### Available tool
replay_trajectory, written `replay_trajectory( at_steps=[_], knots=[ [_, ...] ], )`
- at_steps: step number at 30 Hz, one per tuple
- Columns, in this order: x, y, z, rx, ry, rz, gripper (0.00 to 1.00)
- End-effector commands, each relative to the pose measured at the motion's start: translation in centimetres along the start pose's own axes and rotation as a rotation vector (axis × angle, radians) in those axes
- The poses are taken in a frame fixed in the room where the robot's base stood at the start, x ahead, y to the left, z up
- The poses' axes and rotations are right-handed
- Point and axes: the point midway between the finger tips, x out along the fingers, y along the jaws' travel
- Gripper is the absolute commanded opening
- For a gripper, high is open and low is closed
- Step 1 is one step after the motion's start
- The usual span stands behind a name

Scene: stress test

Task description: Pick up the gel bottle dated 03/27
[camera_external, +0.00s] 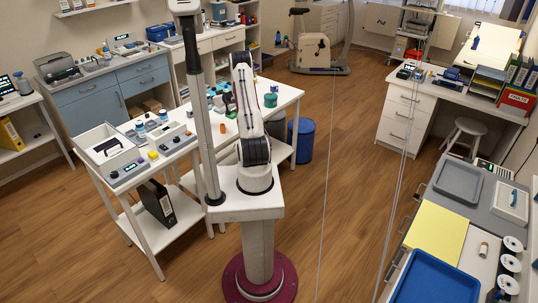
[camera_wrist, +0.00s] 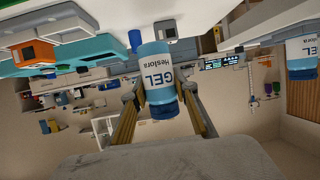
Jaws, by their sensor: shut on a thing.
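In the wrist view, a gel bottle (camera_wrist: 158,75) with a white upper body, a blue lower part and the words "GEL Heslora" sits upside down in the picture between my fingers. My gripper (camera_wrist: 162,92) is shut on it, one finger on each side. No date can be read on it. A second gel bottle (camera_wrist: 302,50), similar in look, stands apart at the right edge; its date is not readable either. In the external view, my gripper cannot be made out behind my arm.
The wrist view is inverted. A teal tray-like thing (camera_wrist: 85,52) and an orange-fronted device (camera_wrist: 43,50) show at upper left, with a dark blue object (camera_wrist: 135,40) near the held bottle. In the external view, the white table (camera_external: 183,152) carries several devices and small containers.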

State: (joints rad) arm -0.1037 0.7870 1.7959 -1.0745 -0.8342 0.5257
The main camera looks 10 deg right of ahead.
Motion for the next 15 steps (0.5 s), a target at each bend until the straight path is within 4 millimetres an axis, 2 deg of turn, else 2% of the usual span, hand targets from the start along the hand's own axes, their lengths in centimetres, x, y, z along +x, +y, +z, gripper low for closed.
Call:
replay_trajectory(
  at_steps=[6, 15],
  knots=[
    [-0.6, 0.0, -1.4, -0.001, 0.001, 0.0, 0.05],
    [-0.6, 0.0, -1.5, 0.001, 0.001, 0.0, 0.05]
  ],
)
